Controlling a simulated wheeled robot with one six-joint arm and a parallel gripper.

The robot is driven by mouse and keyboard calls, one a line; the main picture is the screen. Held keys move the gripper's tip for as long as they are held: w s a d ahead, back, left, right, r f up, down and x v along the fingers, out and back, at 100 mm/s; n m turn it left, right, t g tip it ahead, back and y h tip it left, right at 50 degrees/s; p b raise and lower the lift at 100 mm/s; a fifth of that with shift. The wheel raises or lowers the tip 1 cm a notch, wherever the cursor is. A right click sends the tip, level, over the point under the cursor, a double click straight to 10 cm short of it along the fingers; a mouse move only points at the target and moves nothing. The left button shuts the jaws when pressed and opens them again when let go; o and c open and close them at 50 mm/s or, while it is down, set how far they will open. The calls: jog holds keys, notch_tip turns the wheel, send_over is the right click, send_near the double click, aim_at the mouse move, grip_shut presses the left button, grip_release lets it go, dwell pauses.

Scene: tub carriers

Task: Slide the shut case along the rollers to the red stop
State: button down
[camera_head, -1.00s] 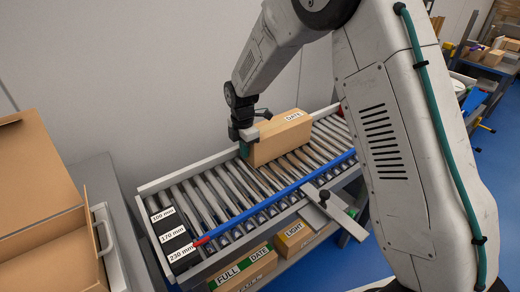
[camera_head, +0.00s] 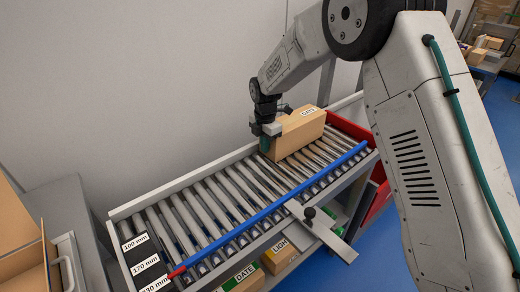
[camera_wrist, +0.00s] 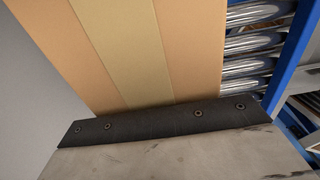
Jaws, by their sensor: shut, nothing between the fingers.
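The shut case (camera_head: 300,136), a tan cardboard box with a "DATE" label on top, stands on the metal rollers near their far right end. In the wrist view its taped top (camera_wrist: 135,45) fills the upper middle. My gripper (camera_head: 266,146) is shut and empty, at the left end of the case. It looks to be against that end, though contact is partly hidden. The red stop (camera_head: 352,127) is at the far right end of the rollers, just beyond the case.
A blue rail (camera_head: 270,211) runs along the front of the rollers (camera_head: 205,200). A metal plate with a black knob (camera_head: 310,213) sticks out at the front. Labelled boxes (camera_head: 281,256) lie on a shelf below. An open carton (camera_head: 22,240) is at left.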

aim_at(288, 133)
jog(key=w+d, duration=0.2)
jog(key=d, duration=0.1)
jog(key=w+d, duration=0.4)
jog(key=d, duration=0.1)
jog(key=shift+w+d, duration=0.25)
jog(key=shift+d, duration=0.1)
